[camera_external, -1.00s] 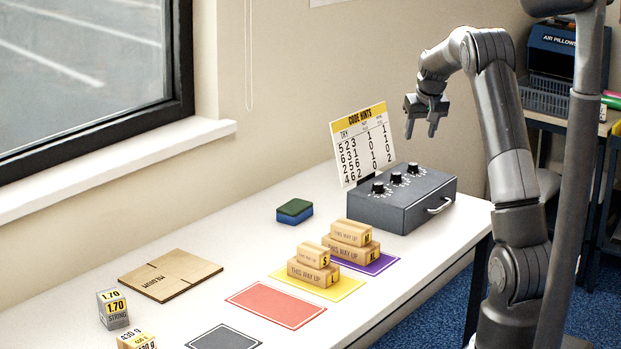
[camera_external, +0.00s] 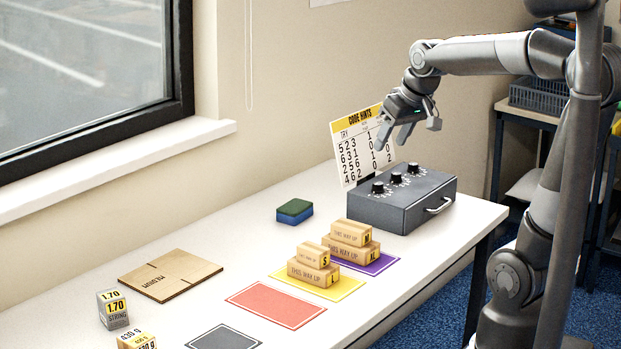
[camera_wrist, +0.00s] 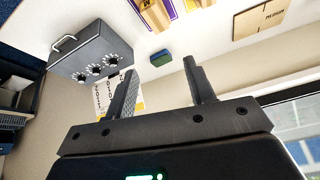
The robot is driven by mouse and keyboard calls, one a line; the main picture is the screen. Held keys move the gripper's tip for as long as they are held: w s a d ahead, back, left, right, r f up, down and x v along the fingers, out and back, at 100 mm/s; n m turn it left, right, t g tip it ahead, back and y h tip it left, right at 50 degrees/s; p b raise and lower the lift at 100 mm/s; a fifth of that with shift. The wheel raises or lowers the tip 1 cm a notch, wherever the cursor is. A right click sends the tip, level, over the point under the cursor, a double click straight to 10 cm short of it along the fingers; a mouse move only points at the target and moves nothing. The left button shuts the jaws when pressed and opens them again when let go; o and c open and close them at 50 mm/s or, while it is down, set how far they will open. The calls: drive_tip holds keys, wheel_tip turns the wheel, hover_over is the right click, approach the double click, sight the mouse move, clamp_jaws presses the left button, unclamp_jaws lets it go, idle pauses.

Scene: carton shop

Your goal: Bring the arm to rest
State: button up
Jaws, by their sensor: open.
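My gripper (camera_external: 392,141) is open and empty in the external view. It hangs in the air in front of the code hints card and above the left part of the dial box. Its two fingers are spread and point down and to the left. In the wrist view, my gripper (camera_wrist: 160,85) shows both fingers wide apart with nothing between them. My forearm reaches in from the right, roughly level, with the elbow at the right.
The grey dial box (camera_external: 405,200) stands below my gripper, with the code hints card (camera_external: 352,160) behind it. A green-blue sponge (camera_external: 294,211) and a flat board (camera_external: 170,275) lie on the white table (camera_external: 240,240).

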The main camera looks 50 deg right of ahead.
drive_tip(key=s+a+f+n, duration=0.2)
drive_tip(key=s+a+f, duration=0.2)
drive_tip(key=s+a, duration=0.4)
drive_tip(key=s, duration=0.4)
drive_tip(key=shift+s+a+y, duration=0.15)
drive_tip(key=shift+a+y, duration=0.15)
idle(1.9)
